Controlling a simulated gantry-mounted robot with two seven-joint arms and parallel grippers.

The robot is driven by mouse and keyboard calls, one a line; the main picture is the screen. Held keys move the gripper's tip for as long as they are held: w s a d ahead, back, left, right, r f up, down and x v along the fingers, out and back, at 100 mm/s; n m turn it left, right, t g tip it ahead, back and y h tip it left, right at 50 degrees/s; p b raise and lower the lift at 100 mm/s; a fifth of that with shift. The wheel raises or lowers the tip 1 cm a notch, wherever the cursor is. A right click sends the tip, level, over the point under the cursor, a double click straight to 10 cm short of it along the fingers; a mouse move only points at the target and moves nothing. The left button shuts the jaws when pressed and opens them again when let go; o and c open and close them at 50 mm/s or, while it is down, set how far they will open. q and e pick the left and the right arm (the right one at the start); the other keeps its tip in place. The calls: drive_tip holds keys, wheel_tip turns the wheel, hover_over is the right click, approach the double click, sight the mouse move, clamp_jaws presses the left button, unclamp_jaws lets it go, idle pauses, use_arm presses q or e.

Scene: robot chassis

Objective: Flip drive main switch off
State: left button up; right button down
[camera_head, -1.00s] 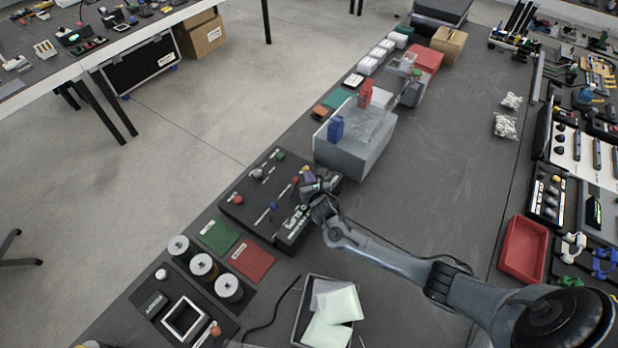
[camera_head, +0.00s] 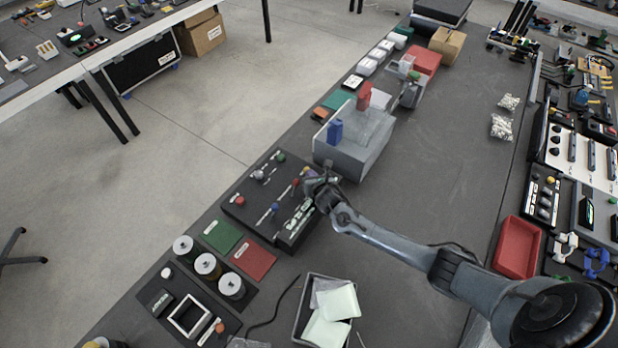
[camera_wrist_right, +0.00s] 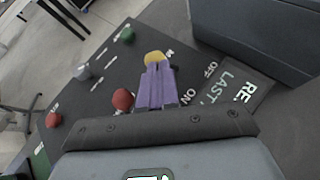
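The dark control panel (camera_head: 248,207) lies on the bench, with coloured knobs on its face. A yellow knob (camera_wrist_right: 155,58) stands near a partly hidden label starting with M and the ON and OFF marks in the right wrist view. It looks like the drive main switch, but I cannot tell its position. My right gripper (camera_head: 309,173) is over the panel's far right corner. Its purple fingers (camera_wrist_right: 158,70) are side by side without a visible gap. Their tips overlap the yellow knob; contact is unclear. My left gripper is not in view.
A red knob (camera_wrist_right: 122,98) stands close left of the fingers. A grey box (camera_head: 350,150) with red and blue parts stands just beyond the panel. Spools (camera_head: 207,266) and a tray of papers (camera_head: 328,310) lie nearer.

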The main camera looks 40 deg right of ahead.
drive_tip(key=shift+w+d+r+m+y+p, duration=0.15)
drive_tip(key=shift+d+r+m+y+p, duration=0.15)
drive_tip(key=shift+d+r+p, duration=0.4)
drive_tip(key=shift+w+d+m+g+y+p, duration=0.2)
drive_tip(key=shift+d+m+g+y+p, duration=0.2)
drive_tip(key=shift+d+g+y+p, duration=0.2)
drive_tip(key=shift+w+d+m+y, duration=0.2)
drive_tip(key=shift+d+m+y, duration=0.2)
drive_tip(key=shift+d+y, duration=0.3)
drive_tip(key=shift+w+d+g+y, duration=0.1)
drive_tip(key=shift+d+g+y, duration=0.2)
drive_tip(key=shift+m, duration=0.3)
drive_tip(key=shift+a, duration=0.15)
drive_tip(key=shift+r, duration=0.25)
drive_tip(key=shift+r+p, duration=0.45)
drive_tip(key=shift+r, duration=0.05)
